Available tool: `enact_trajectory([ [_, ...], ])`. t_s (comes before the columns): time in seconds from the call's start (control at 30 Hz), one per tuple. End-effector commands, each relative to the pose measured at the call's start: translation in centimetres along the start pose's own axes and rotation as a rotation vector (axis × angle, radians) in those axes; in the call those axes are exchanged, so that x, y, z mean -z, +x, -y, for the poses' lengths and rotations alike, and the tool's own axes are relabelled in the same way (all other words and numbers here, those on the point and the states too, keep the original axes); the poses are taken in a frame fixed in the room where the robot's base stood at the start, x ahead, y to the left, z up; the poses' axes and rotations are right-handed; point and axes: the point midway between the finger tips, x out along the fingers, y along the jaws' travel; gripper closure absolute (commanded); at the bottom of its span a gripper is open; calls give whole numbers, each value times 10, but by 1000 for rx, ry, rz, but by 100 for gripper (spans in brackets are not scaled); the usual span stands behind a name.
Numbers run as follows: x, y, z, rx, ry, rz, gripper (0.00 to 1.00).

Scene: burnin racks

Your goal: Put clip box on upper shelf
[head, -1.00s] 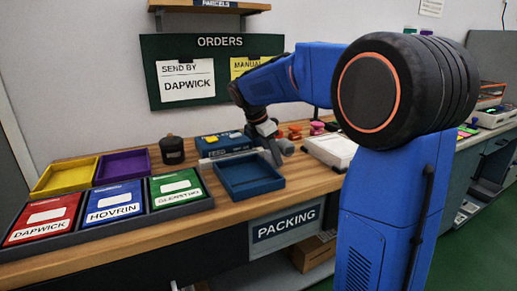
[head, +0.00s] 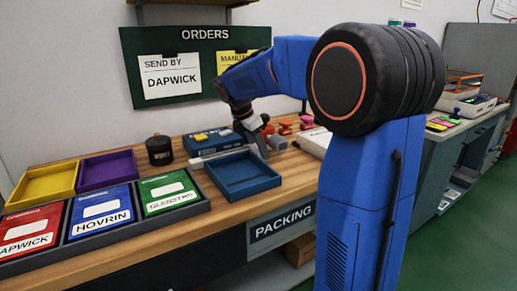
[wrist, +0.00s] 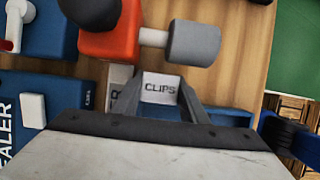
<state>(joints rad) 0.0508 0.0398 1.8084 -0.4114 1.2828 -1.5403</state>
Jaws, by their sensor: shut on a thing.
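The clip box (wrist: 160,88), a small pale box lettered CLIPS, sits between the two fingers of my gripper (wrist: 158,100) in the wrist view. The fingers are shut on it. In the head view my gripper (head: 257,142) is low over the packing bench, just behind the blue open tray (head: 243,186). I cannot make out the clip box there. The upper shelf (head: 185,3) is a wooden board on the wall above the orders board; only its lower edge shows at the top of the head view.
A blue machine (head: 208,142) stands left of my gripper. A red block with a grey roller (wrist: 110,35) is close ahead in the wrist view. A dark canister (head: 159,150) and coloured order trays (head: 103,212) are further left. The orders board (head: 190,95) hangs behind.

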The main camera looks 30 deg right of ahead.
Motion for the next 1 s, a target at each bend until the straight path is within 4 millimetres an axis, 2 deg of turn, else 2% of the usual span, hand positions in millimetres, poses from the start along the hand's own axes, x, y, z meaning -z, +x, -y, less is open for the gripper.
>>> enact_trajectory([
  [0.33, 0, 0, 0, 0, 0, 0, 53],
  [0.47, -1, -7, 0, -1, 0, 0, 53],
  [0.57, -1, -19, -1, -2, 0, 0, 53],
  [1.0, 0, -99, -1, -3, -1, 0, 53],
])
